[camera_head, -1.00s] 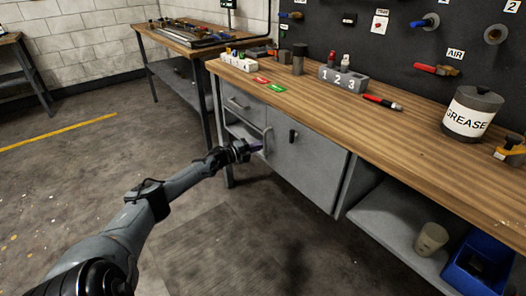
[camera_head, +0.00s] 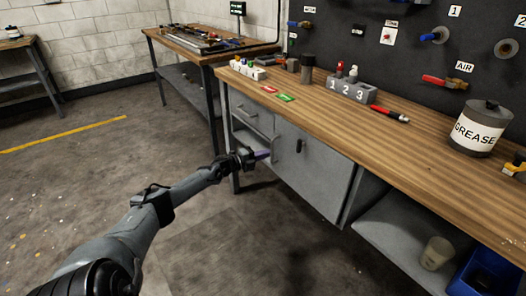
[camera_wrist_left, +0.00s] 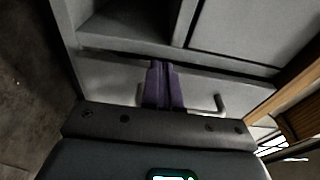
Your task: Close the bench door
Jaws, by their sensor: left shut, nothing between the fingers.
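The grey bench door (camera_head: 315,173) is the wide front panel under the wooden bench, with a small dark latch (camera_head: 299,146) near its upper left. Whether it stands slightly ajar I cannot tell. My left gripper (camera_head: 267,154) is in front of the bench near this handle, left of the door. Its purple fingers (camera_wrist_left: 163,68) are shut and empty, pointing at the grey bench front. Whether they touch it is unclear. My right gripper is out of view.
A closed-looking grey drawer (camera_head: 253,116) is at the bench's left, with an open compartment below it. An open lower shelf (camera_head: 395,235) right of the door holds a beige cup (camera_head: 437,253) and a blue bin (camera_head: 485,277). The floor in front is clear.

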